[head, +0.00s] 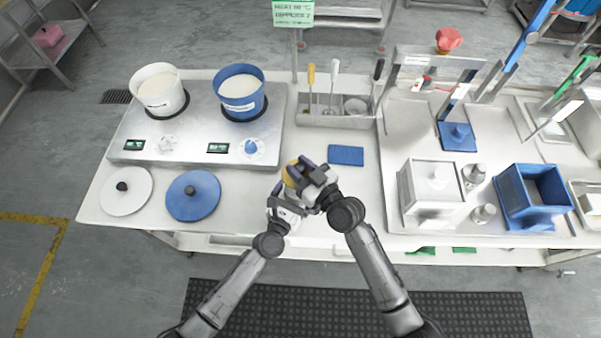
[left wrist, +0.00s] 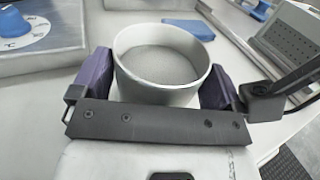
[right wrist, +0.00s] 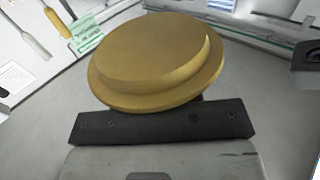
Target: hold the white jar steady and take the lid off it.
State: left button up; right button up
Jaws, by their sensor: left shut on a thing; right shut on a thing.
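The white jar (left wrist: 160,95) stands open between the purple fingers of my left gripper (left wrist: 157,82), in the left wrist view. Grey-looking contents show inside its rim. In the head view the jar is mostly hidden behind my grippers. My left gripper is shut on the jar at the table's front. My right gripper (head: 306,175) is shut on the round gold lid (right wrist: 155,52), which fills the middle of the right wrist view. The lid's edge also shows in the head view (head: 291,172). The lid is apart from the jar; its gap above the jar is hard to judge.
A blue block (head: 345,155) lies just right of my grippers. A blue lid (head: 193,195) and a white lid (head: 125,190) lie to the left, before the heater (head: 190,135) with two pots. A steel box (head: 432,190) stands to the right.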

pick_arm(q)
jog(key=shift+s+d+f, duration=0.2)
jog(key=shift+d, duration=0.05)
pick_arm(e)
jog(key=shift+a+r, duration=0.15)
jog(key=shift+r, duration=0.1)
pick_arm(q)
jog(key=shift+d, duration=0.1)
pick_arm(e)
jog(key=shift+f, duration=0.1)
pick_arm(q)
jog(key=o, duration=0.8)
jog(key=shift+o, duration=0.6)
jog(key=shift+s+d+r, duration=0.1)
pick_arm(e)
jog(key=shift+s+d+f, duration=0.15)
jog(key=shift+d+f, duration=0.05)
